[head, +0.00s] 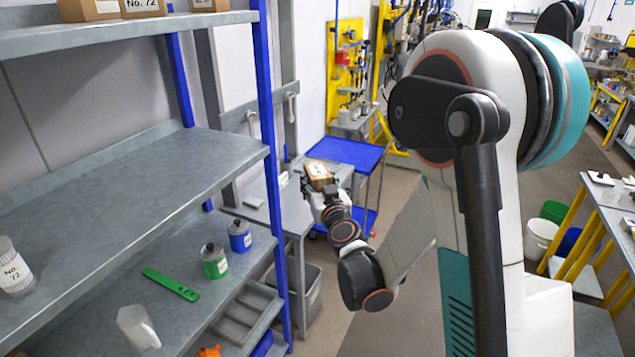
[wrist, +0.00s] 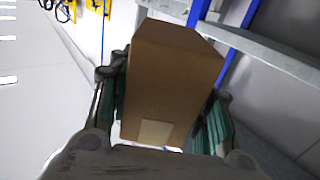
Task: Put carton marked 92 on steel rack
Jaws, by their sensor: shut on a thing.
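My gripper (head: 322,192) is shut on a brown carton (head: 319,173), held out beyond the far end of the steel rack. In the wrist view the carton (wrist: 172,75) sits between the two green-padded fingers of my gripper (wrist: 165,110), slightly tilted. A pale label shows low on its near face, but no number can be read. The steel rack (head: 130,188) fills the left of the head view, with grey shelves and blue posts. Its middle shelf is largely bare.
A carton marked No. 72 (head: 142,7) stands on the top shelf beside others. A clear No. 72 container (head: 14,268) is at the middle shelf's left. Green (head: 215,262) and blue (head: 240,236) canisters stand below. A blue-topped cart (head: 346,152) and a grey bench (head: 262,203) are behind.

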